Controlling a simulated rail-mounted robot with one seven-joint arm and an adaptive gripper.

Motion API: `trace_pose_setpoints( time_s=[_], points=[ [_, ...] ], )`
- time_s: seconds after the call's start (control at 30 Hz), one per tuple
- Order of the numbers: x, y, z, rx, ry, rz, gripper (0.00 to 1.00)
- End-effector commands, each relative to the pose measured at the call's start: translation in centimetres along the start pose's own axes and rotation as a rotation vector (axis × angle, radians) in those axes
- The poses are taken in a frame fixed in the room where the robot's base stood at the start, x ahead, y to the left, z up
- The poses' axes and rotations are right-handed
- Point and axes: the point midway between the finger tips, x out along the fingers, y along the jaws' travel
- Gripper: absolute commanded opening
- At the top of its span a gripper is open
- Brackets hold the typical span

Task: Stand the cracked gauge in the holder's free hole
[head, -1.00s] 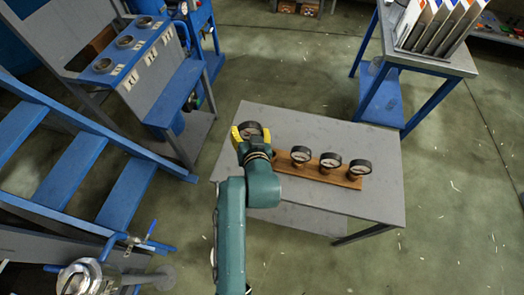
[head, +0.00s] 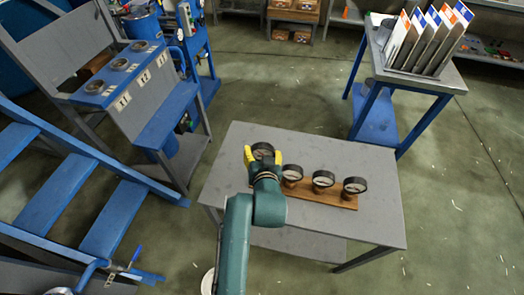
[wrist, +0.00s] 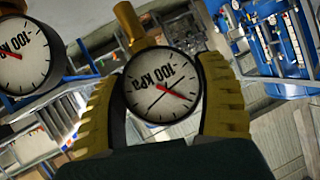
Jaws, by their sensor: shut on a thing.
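My gripper (head: 263,160) is shut on a round gauge with a black rim (head: 262,148), held at the left end of the wooden holder (head: 333,201). In the wrist view the yellow fingers (wrist: 165,108) clasp the gauge's sides. Three gauges stand in the holder: left (head: 292,173), middle (head: 323,180) and right (head: 355,186). My gripper hides the holder's left end, and no free hole shows.
The holder lies on a grey table (head: 370,225) with clear room in front and at the right. A side table (head: 425,80) with upright panels is at the back right.

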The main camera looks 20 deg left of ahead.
Motion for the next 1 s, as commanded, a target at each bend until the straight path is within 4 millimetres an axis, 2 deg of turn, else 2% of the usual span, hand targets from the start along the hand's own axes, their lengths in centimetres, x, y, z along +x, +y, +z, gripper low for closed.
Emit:
trace_pose_setpoints(
  time_s=[0.1,0.33,1.0],
  points=[
    [0.7,0.4,1.5,0.000,0.001,0.000,0.33],
    [1.5,0.8,3.2,0.000,0.002,0.000,0.33],
    [1.5,0.8,3.2,-0.001,0.002,0.000,0.33]
  ],
)
